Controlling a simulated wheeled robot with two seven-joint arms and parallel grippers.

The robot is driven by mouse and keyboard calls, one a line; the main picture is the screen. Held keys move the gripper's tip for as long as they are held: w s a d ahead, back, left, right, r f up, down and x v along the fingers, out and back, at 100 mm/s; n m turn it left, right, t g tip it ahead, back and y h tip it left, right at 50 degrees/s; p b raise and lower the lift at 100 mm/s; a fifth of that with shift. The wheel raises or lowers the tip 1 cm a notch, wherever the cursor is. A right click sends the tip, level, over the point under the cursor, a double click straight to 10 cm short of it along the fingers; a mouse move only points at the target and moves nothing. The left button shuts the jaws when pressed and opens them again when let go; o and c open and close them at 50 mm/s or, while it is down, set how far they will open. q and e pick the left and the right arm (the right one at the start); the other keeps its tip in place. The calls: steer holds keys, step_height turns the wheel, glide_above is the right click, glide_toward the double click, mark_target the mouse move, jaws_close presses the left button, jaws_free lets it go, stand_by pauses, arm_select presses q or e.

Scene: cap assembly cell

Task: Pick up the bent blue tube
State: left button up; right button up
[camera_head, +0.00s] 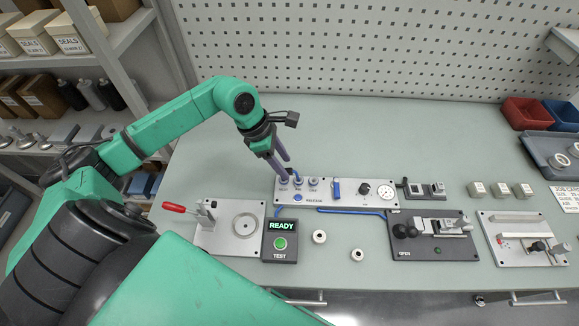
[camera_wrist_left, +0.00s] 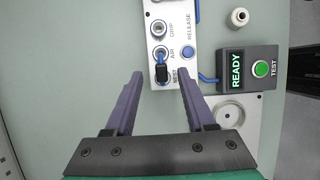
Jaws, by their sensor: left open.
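A thin blue tube (camera_head: 350,211) runs along the front edge of the control panel (camera_head: 322,198) and bends near its right end. Another short blue line (camera_head: 277,211) bends from the panel toward the test box; it also shows in the left wrist view (camera_wrist_left: 207,80). I cannot tell which is the tube named. My left gripper (camera_head: 281,170) is open above the panel's left end. My right gripper is not in view.
The test box (camera_head: 280,241) reads READY. A plate with a red-handled clamp (camera_head: 229,230) lies left of it. Fixtures (camera_head: 433,236) (camera_head: 523,238) stand at right. The table behind the panel is clear.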

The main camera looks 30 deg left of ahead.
mark_target(287, 169)
arm_select(q)
steer(key=p+x, duration=0.2)
steer(key=x, duration=0.2)
steer(key=shift+s+d, duration=0.1)
steer(key=shift+f, duration=0.2)
jaws_close()
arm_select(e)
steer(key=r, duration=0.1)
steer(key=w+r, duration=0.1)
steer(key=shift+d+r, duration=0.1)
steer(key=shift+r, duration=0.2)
